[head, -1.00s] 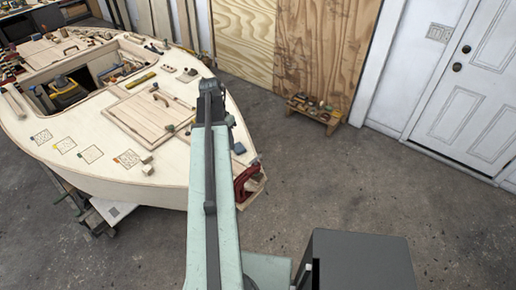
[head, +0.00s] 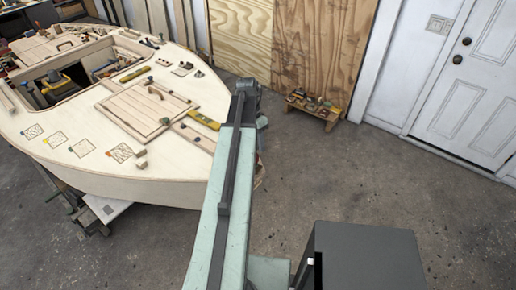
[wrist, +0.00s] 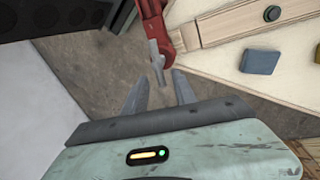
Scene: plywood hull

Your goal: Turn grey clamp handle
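The red clamp (wrist: 154,22) shows at the top of the wrist view, beside the edge of the pale plywood hull (wrist: 228,75). Its grey handle (wrist: 154,52) points down in the picture toward my gripper (wrist: 160,76). My gripper is open, its two grey fingers apart with nothing held. The handle's lower end lies between the fingertips in the picture; how far beyond them it is, I cannot tell. In the head view my arm hides the clamp and my gripper.
A blue block (wrist: 260,61) and a dark round knob (wrist: 271,14) are on the hull near the clamp. A low wooden stool (head: 313,110) with small items stands by the plywood sheets. The concrete floor (head: 400,190) to the right is clear.

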